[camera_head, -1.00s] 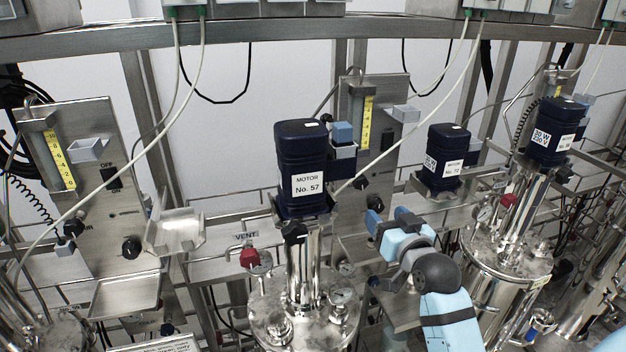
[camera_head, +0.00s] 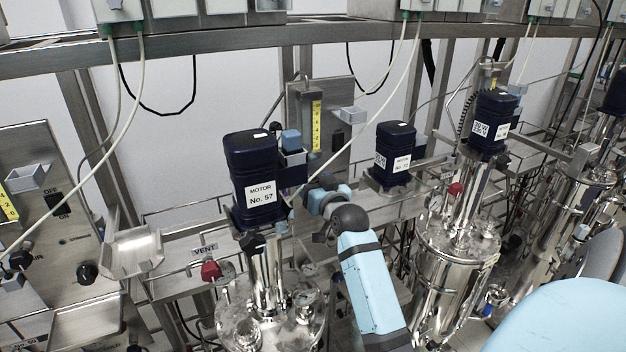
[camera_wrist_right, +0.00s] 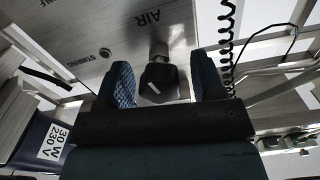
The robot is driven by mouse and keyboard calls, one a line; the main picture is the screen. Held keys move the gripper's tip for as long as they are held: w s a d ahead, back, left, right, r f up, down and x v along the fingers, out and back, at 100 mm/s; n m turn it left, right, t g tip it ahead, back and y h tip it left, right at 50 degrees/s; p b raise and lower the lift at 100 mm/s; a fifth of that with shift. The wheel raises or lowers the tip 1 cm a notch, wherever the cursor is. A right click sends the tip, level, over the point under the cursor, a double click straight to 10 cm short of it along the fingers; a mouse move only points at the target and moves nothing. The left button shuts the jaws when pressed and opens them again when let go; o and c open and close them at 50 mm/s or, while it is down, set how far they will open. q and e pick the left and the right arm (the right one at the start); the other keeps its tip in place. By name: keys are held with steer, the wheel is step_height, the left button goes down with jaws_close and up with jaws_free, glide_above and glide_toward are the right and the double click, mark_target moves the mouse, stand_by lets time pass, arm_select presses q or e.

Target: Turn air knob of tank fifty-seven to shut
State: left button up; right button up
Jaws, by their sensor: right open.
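The motor labelled No. 57 (camera_head: 252,172) is dark blue and stands upright on its steel tank (camera_head: 237,318) in the head view. My right arm reaches up beside it towards the panel behind, and its fingertips are hidden near the motor. In the right wrist view, my right gripper (camera_wrist_right: 165,84) is open, with one dark blue finger on each side of the black air knob (camera_wrist_right: 158,82). The knob has a pale mark and sits below the word AIR on a steel panel (camera_wrist_right: 95,30). Whether a finger touches it is unclear. My left gripper is not in view.
A dark motor with a 30 W 230 V label (camera_wrist_right: 45,145) is close at the left in the wrist view. A black coiled cord (camera_wrist_right: 228,40) hangs right of the fingers. In the head view, a second motor (camera_head: 391,155) and a red vent knob (camera_head: 210,271) flank motor 57.

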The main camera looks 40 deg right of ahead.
steer(key=shift+w+d, duration=0.1)
steer(key=shift+w, duration=0.2)
steer(key=c, duration=0.9)
steer(key=shift+r+m+p, duration=0.25)
steer(key=shift+m+p, duration=0.35)
steer(key=shift+p, duration=0.25)
steer(key=shift+f+m+p, duration=0.15)
steer(key=shift+m+p, duration=0.3)
steer(key=shift+m, duration=0.35)
steer(key=shift+f, duration=0.1)
